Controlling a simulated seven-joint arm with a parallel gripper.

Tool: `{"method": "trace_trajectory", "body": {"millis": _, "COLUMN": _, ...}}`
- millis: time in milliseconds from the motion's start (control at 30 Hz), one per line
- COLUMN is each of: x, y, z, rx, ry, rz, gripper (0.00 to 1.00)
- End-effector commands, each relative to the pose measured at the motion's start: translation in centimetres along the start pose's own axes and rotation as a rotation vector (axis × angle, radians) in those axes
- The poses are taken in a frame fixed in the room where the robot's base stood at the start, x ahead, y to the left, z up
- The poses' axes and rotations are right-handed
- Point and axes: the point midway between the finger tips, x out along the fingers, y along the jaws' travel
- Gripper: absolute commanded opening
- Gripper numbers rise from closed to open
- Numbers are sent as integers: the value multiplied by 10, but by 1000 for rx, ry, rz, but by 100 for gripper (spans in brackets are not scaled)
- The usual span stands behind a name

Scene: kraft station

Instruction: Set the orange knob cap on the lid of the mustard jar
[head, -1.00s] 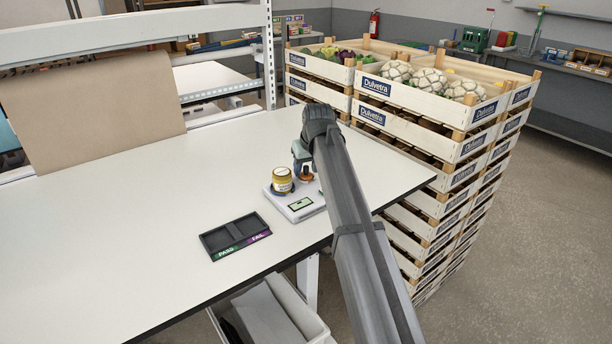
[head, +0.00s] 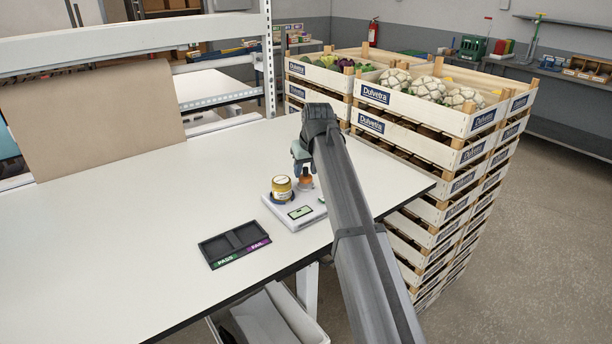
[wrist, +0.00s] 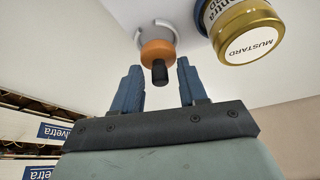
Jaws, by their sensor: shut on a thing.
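The orange knob cap (wrist: 158,48) has a dark stem that points toward my gripper in the wrist view. My gripper (wrist: 160,68) is shut on it, with one blue finger at each side of its orange rim. In the head view the cap (head: 305,182) is just right of the mustard jar, below my gripper (head: 302,168). The mustard jar (head: 281,189) stands upright on a white scale (head: 303,221). Its gold lid (wrist: 250,38) reads MUSTARD and shows no cap on it. How far the cap is above the surface is hard to tell.
A pale, partly open ring (wrist: 146,32) shows behind the cap in the wrist view. A dark PASS/FAIL tray (head: 233,245) lies left of the scale. Stacked wooden crates (head: 425,125) stand close at the table's right edge. The white table (head: 110,240) is clear at left.

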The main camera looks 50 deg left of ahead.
Motion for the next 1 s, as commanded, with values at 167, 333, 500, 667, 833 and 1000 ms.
{"method": "trace_trajectory", "body": {"millis": 167, "x": -31, "y": 0, "z": -15, "rx": 0, "ry": 2, "rz": 0, "gripper": 9}}
{"method": "trace_trajectory", "body": {"millis": 333, "x": -55, "y": 0, "z": -24, "rx": 0, "ry": 1, "rz": 0, "gripper": 9}}
{"method": "trace_trajectory", "body": {"millis": 500, "x": -71, "y": -5, "z": -28, "rx": -1, "ry": 2, "rz": 0, "gripper": 9}}
{"method": "trace_trajectory", "body": {"millis": 667, "x": -84, "y": -29, "z": -26, "rx": -3, "ry": 0, "rz": 0, "gripper": 9}}
{"method": "trace_trajectory", "body": {"millis": 833, "x": -101, "y": -65, "z": -20, "rx": -3, "ry": 2, "rz": -1, "gripper": 9}}
{"method": "trace_trajectory", "body": {"millis": 1000, "x": -107, "y": -82, "z": -16, "rx": 0, "ry": 0, "rz": 0, "gripper": 9}}
